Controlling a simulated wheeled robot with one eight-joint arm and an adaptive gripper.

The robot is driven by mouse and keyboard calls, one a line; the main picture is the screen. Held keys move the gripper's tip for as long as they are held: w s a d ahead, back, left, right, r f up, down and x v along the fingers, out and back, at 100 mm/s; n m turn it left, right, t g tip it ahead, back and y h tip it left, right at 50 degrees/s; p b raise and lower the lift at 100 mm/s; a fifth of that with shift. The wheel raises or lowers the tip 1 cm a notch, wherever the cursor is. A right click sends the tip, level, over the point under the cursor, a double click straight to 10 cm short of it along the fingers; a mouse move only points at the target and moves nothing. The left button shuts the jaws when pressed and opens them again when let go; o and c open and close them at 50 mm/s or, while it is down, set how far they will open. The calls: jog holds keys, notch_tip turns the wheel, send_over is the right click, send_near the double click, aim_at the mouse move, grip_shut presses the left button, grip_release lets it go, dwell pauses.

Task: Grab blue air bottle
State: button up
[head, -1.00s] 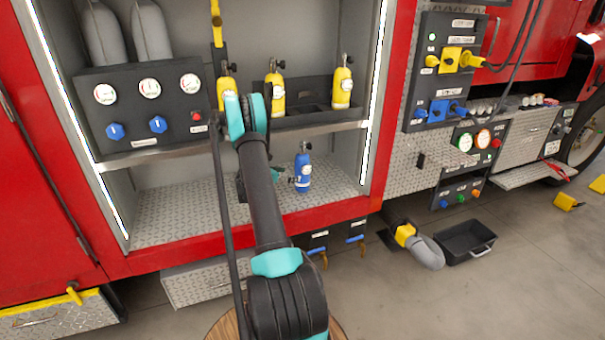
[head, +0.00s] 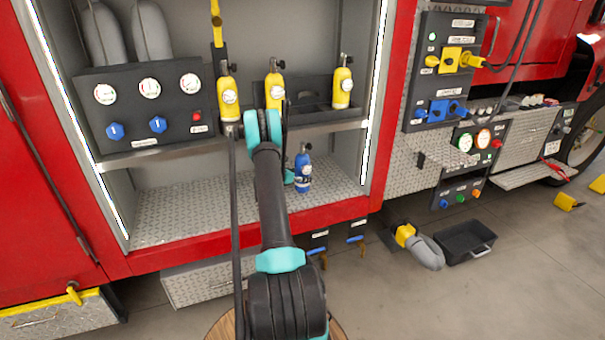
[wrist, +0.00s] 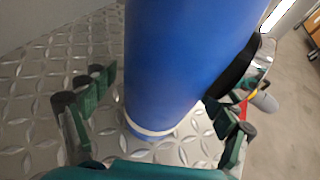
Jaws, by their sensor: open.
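The blue air bottle (head: 303,173) stands upright on the lower diamond-plate shelf in the head view, just right of my arm. In the wrist view the blue bottle (wrist: 190,70) fills the middle, with a white band near its base. My gripper (wrist: 155,120) is open in the wrist view, one finger on each side of the bottle. The right finger is close to the bottle and the left finger stands apart from it. In the head view my arm hides most of the gripper; a teal part shows beside the bottle.
The upper shelf (head: 160,156) holds several yellow bottles (head: 342,88) in a black rack, above the blue one. A gauge panel (head: 150,110) sits at the upper left. The lower shelf (head: 180,212) is clear on the left. A black tray (head: 465,243) lies on the floor.

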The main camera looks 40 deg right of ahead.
jog(key=c, duration=1.9)
grip_shut()
jog(key=shift+r, duration=0.15)
